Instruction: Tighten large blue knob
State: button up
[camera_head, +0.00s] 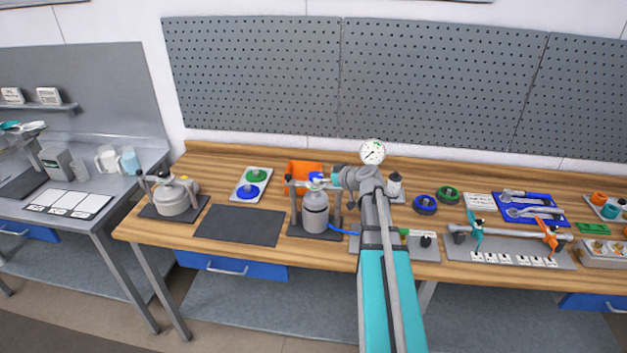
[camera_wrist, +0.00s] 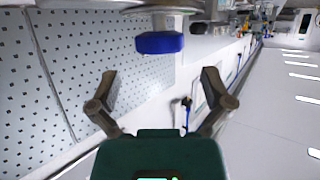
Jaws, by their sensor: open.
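A blue knob (camera_head: 316,178) sits at the top of the grey metal vessel (camera_head: 315,208) in its frame, in front of an orange panel. In the wrist view the blue knob (camera_wrist: 158,42) hangs on a pale metal shaft, beyond and roughly midway between my fingertips. My gripper (camera_wrist: 158,85) is open and empty, its two dark fingers spread wide and apart from the knob. In the head view my gripper (camera_head: 338,180) is just right of the knob, partly hidden by my own arm.
A round pressure gauge (camera_head: 372,152) stands close behind my wrist. A second vessel (camera_head: 175,196) is at the left. Blue and green rings (camera_head: 424,204) and a clamp rail (camera_head: 510,239) lie at the right. The dark mat (camera_head: 240,225) is bare.

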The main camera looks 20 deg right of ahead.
aim_at(316, 174)
jog(key=shift+b+x, duration=0.7)
jog(key=shift+x, duration=1.7)
